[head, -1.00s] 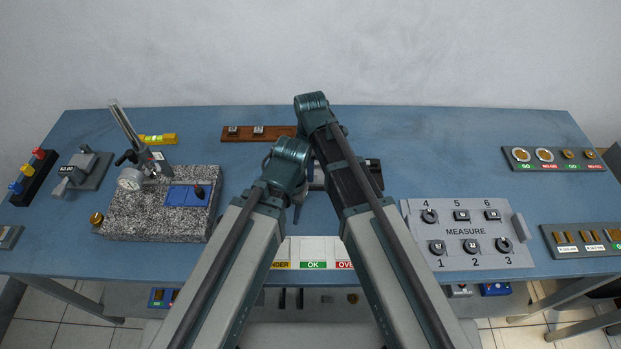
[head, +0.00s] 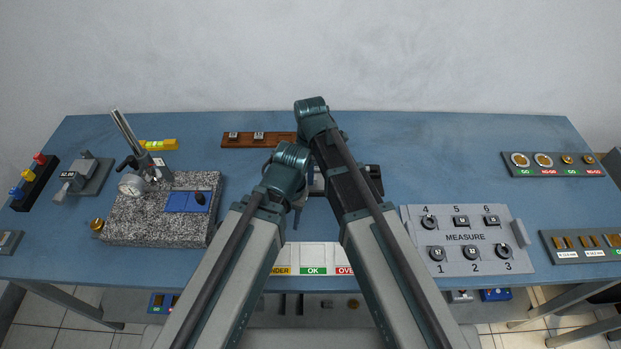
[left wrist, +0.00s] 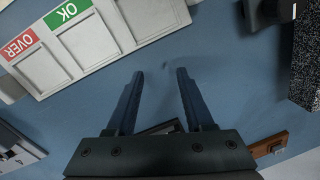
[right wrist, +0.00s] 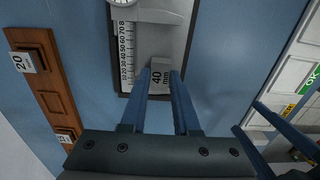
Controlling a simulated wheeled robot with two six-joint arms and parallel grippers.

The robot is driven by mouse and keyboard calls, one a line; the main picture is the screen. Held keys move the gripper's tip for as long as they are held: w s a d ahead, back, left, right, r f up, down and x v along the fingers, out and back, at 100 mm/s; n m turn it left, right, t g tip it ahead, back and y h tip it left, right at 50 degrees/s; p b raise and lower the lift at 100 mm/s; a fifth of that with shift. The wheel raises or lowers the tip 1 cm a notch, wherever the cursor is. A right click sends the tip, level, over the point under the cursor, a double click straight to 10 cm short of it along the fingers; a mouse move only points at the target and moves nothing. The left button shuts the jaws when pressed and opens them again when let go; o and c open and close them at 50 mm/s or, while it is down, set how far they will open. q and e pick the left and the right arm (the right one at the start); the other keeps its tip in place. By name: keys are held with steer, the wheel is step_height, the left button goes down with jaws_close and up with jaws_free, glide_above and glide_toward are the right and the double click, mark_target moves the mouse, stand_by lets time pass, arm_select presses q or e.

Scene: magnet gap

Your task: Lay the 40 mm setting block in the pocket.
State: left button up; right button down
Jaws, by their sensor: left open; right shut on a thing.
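The block is at the near end of a grey recess in a dark-edged fixture (right wrist: 180,38), beside a white millimetre scale (right wrist: 126,55). I cannot tell whether it rests on the recess floor. My left gripper (left wrist: 160,73) is open and empty above bare blue table. In the head view my arms hide the block and most of the fixture (head: 372,176).
A wooden rack (head: 286,139) with small labelled blocks lies behind the fixture. An UNDER/OK/OVER tray (head: 313,255) is at the front edge. A granite stand (head: 150,220) is left, a grey MEASURE board (head: 465,255) right. My arms are close together.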

steer(key=shift+r+p, duration=1.95)
steer(key=shift+r, duration=0.3)
arm_select(q)
step_height(320, 180, up, 4)
steer(key=shift+r, duration=0.25)
arm_select(e)
steer(key=shift+f, duration=0.1)
